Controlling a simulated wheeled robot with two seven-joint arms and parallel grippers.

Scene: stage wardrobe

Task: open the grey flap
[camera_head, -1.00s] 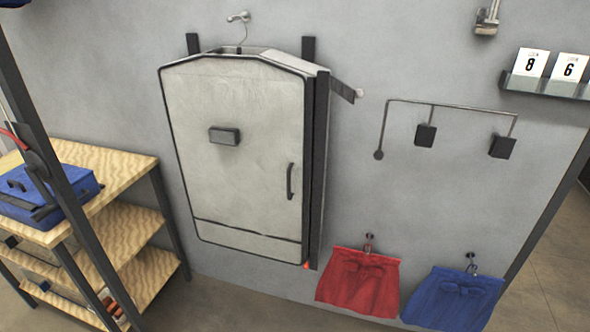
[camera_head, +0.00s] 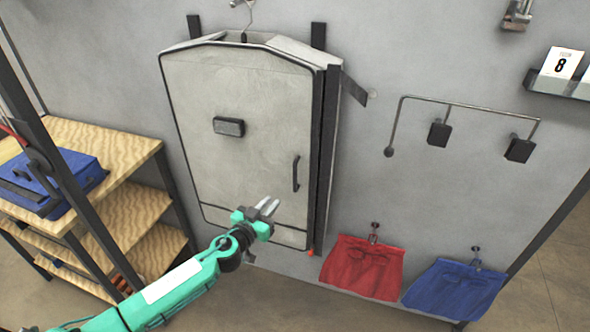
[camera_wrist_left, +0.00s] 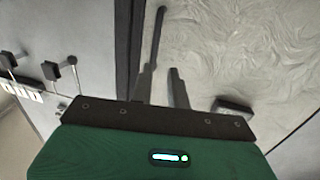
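The grey flap (camera_head: 235,110) is the large front panel of a wall-hung garment case, with dark edging. It looks closed. A dark upright handle (camera_head: 296,174) sits near its right edge, and the handle also shows in the left wrist view (camera_wrist_left: 158,38). My left gripper (camera_head: 267,207) is in front of the flap's lower part, below and left of the handle. Its two fingers are apart with nothing between them; in the left wrist view the fingers (camera_wrist_left: 162,86) point toward the flap, near the handle's lower end. My right gripper is not in view.
A wooden shelf unit (camera_head: 118,142) with a blue case (camera_head: 50,180) stands at the left. A red skirt (camera_head: 362,268) and a blue skirt (camera_head: 455,288) hang at the lower right. A thin wall rail (camera_head: 465,108) is above them. A dark block (camera_head: 229,126) sits on the flap.

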